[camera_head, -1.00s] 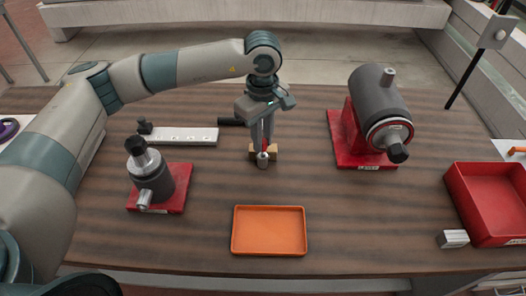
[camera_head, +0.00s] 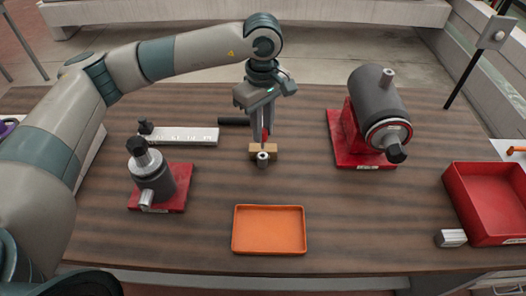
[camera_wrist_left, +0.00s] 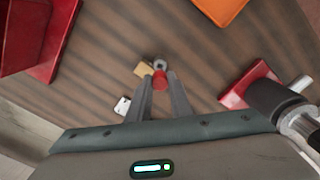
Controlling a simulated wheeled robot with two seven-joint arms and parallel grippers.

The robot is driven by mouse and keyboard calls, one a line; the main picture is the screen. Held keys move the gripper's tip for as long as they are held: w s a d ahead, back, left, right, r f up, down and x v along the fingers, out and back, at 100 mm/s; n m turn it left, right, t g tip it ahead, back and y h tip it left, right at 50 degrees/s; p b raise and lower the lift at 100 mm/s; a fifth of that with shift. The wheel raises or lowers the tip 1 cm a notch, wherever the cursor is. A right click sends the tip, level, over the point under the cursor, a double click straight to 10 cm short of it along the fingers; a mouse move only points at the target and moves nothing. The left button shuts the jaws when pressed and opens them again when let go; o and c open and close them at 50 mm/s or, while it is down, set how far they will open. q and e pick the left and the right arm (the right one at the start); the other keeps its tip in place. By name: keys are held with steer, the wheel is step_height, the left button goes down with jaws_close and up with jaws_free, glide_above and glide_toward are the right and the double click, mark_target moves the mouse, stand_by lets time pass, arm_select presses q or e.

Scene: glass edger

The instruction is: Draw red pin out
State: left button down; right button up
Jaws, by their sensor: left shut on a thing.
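My left gripper (camera_head: 264,138) points down over the wooden block (camera_head: 272,152), with its fingers shut on the red pin (camera_head: 265,133). The red pin (camera_wrist_left: 160,80) shows between the fingertips in the left wrist view. The block carries a small metal sleeve (camera_head: 263,161) at its front, which also shows in the wrist view (camera_wrist_left: 159,62) with its dark round opening in sight. The pin appears above and behind the sleeve; the fingers partly hide it, and I cannot tell whether its lower end is clear of the hole. My right gripper is not in view.
An empty orange tray (camera_head: 269,230) lies in front. A grey cylinder on a red base (camera_head: 165,190) stands left; a larger grey drum (camera_head: 378,98) stands right. A marked rail (camera_head: 182,136) lies back left. A red bin (camera_head: 490,203) and small metal block (camera_head: 451,238) are far right.

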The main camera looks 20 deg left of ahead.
arm_select(q)
steer(key=shift+r, duration=0.15)
steer(key=shift+r, duration=1.85)
